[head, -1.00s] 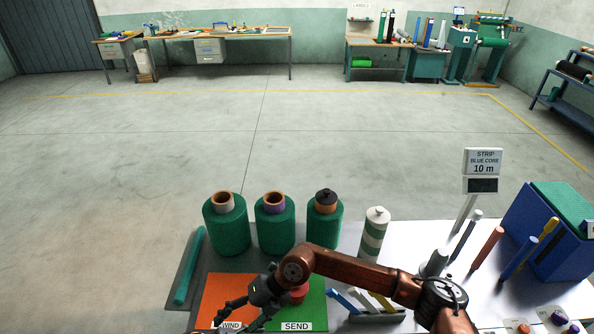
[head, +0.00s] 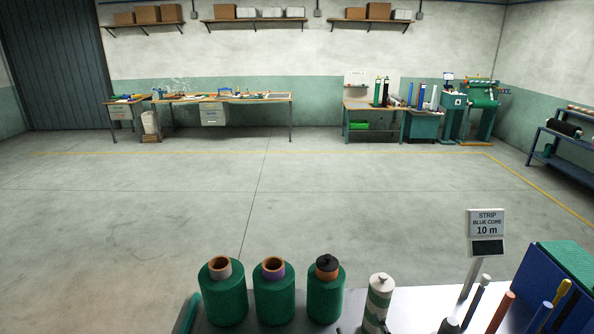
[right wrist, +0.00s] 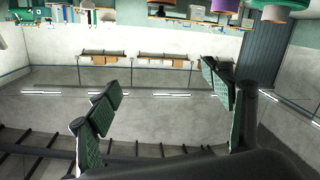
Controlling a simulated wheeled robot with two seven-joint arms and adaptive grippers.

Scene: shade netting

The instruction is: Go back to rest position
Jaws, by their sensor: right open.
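My right gripper (right wrist: 163,108) is open in the right wrist view, its two dark green-padded fingers wide apart with nothing between them. Behind them that view shows the far wall and ceiling upside down. In the head view only small dark bits, perhaps of this gripper, show at the bottom edge by the white and green striped roll (head: 378,300). My left gripper is not in view.
Three green net rolls (head: 224,296) stand on the table (head: 420,302) at the bottom. A sign (head: 487,224) reads "STRIP BLUE CORE 10 m". Coloured cores and a blue bin (head: 548,290) stand at right. Open floor lies beyond.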

